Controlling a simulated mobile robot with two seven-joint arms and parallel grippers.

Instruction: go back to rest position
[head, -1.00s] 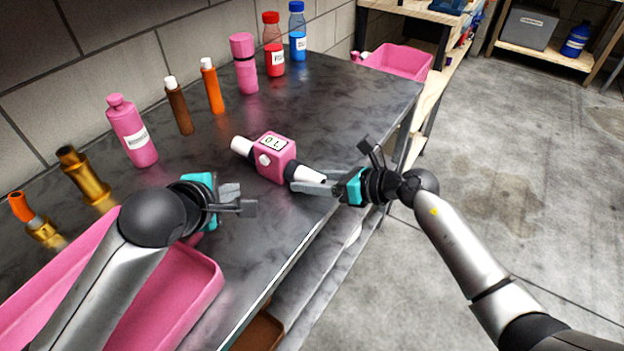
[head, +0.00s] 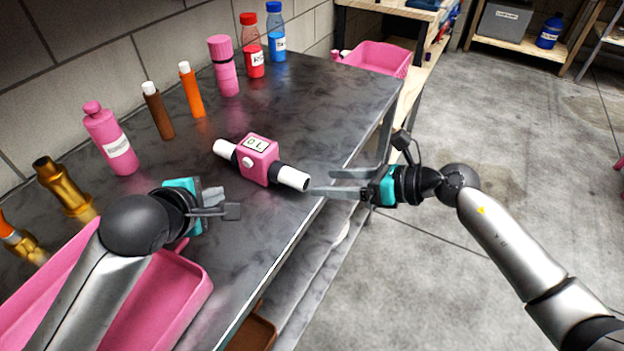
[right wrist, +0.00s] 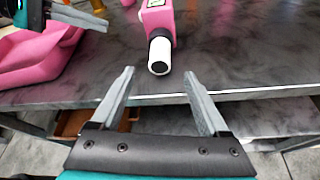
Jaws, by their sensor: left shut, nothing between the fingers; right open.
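My left gripper (head: 226,205) is shut and empty above the near part of the table, by the pink tray. My right gripper (head: 318,184) is open and empty at the table's front edge. A pink device with white pipe ends and a small display (head: 258,161) lies on the table between the two grippers. Its near white end is close to my right fingertips in the head view. In the right wrist view the device (right wrist: 158,24) lies beyond the open fingers (right wrist: 160,85), with a gap.
A pink tray (head: 190,292) is at the lower left. Several bottles and tubes stand along the wall, among them a pink bottle (head: 110,140), a red bottle (head: 252,50) and a blue bottle (head: 276,35). A pink bin (head: 380,57) is at the back.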

